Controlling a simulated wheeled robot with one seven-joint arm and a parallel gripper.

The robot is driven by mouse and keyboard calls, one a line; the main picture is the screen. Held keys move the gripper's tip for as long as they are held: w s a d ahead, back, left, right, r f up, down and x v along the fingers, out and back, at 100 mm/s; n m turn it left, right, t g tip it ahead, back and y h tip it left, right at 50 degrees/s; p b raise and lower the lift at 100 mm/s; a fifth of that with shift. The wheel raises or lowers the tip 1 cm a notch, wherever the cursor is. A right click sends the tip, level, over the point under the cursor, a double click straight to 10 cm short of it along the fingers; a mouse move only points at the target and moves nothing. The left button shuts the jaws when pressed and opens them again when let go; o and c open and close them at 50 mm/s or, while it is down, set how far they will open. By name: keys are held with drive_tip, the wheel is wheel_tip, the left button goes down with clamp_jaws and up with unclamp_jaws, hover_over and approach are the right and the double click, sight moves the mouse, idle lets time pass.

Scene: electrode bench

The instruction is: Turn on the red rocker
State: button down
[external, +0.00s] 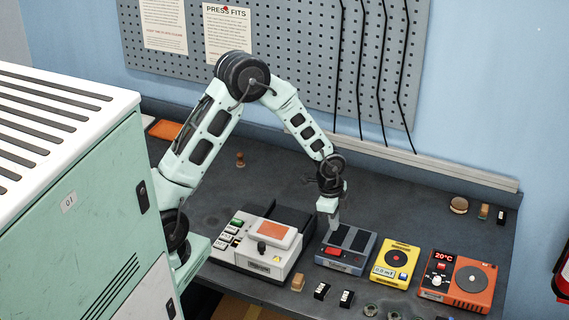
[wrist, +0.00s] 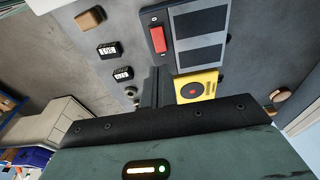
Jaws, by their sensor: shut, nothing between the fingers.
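The red rocker (external: 333,252) sits at the front left of a blue-grey box with two dark panels (external: 348,238). In the wrist view the rocker (wrist: 158,39) is an upright red rectangle in a dark frame, beside the two dark panels (wrist: 200,40). My gripper (external: 334,228) points down by the left part of the box, behind the rocker in the external view. Its fingers (wrist: 156,82) are shut and empty, and in the wrist view they show below the rocker, apart from it. I cannot tell whether the fingertips touch the box.
A yellow device (external: 396,264) and an orange device reading 20°C (external: 456,281) stand to the right. A white console with an orange pad (external: 270,233) stands to the left. Small blocks (external: 321,291) lie along the front. A pegboard (external: 280,70) stands behind.

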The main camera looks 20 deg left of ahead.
sight(336, 251)
drive_tip(key=f+p, duration=0.1)
drive_tip(key=f, duration=0.2)
drive_tip(key=d+f+p, duration=0.1)
drive_tip(key=f, duration=0.2)
drive_tip(key=f+p, duration=0.1)
drive_tip(key=f, duration=0.2)
drive_tip(key=shift+d, duration=0.15)
drive_tip(key=shift+d+f+y+b, duration=0.15)
drive_tip(key=shift+f+y+b, duration=0.2)
drive_tip(key=shift+b, duration=0.25)
drive_tip(key=shift+r, duration=0.15)
drive_tip(key=shift+a, duration=0.25)
